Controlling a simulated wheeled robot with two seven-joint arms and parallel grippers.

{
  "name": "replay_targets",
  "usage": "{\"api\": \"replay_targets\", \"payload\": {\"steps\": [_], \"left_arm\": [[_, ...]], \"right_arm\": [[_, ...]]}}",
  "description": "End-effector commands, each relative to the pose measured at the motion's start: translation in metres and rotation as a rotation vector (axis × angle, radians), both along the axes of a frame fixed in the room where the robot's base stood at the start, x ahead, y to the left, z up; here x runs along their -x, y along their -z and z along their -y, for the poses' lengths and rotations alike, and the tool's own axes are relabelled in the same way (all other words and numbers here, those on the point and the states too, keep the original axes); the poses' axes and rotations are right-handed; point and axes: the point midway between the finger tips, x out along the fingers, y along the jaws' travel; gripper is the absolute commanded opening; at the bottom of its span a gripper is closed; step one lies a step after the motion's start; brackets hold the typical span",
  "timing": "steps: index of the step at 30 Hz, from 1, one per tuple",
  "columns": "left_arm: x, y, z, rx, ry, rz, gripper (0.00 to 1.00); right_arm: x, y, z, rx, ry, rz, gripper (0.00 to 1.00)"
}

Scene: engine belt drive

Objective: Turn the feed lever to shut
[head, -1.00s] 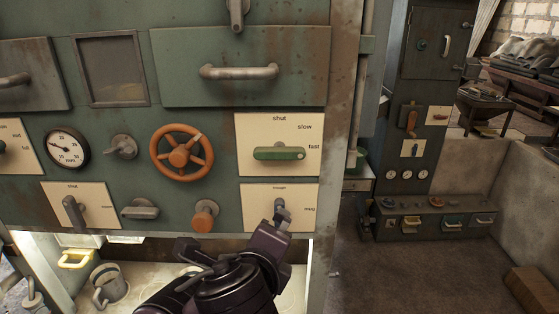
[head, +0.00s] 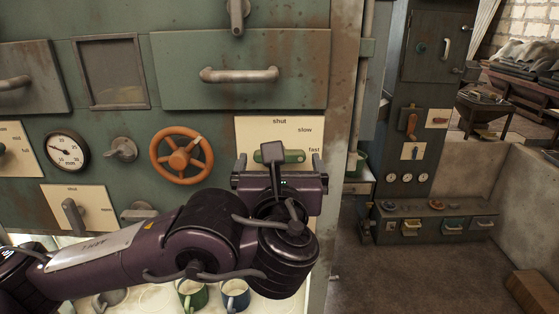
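The feed lever (head: 292,156) is a green handle on a cream plate (head: 250,131) marked shut, slow and fast. It lies level, with its right end by "fast". My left gripper (head: 279,164) is in front of the lower part of this plate, its arm coming in from the left. Its two fingers stand wide apart, one near each end of the lever, and it looks open and empty. The gripper hides part of the lever; I cannot tell whether it touches it. My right gripper is not in view.
An orange handwheel (head: 182,155), a gauge (head: 67,151) and another lever (head: 72,215) are on the panel to the left. A drawer handle (head: 239,74) is above. A green mug (head: 192,296) and a blue mug (head: 235,295) stand below my arm.

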Motion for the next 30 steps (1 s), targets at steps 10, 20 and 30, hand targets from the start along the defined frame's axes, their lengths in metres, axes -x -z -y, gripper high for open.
{"api": "replay_targets", "payload": {"steps": [10,20,30], "left_arm": [[-0.0152,-0.0002,-0.0005,0.004,-0.001,-0.001,1.0],[-0.0148,-0.0001,-0.0004,0.004,0.0,-0.001,0.7],[-0.0147,0.0018,-0.0003,0.029,0.0,-0.001,0.59]], "right_arm": [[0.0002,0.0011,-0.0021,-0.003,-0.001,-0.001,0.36],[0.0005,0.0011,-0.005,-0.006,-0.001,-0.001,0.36],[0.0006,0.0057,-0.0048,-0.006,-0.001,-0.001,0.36]]}}
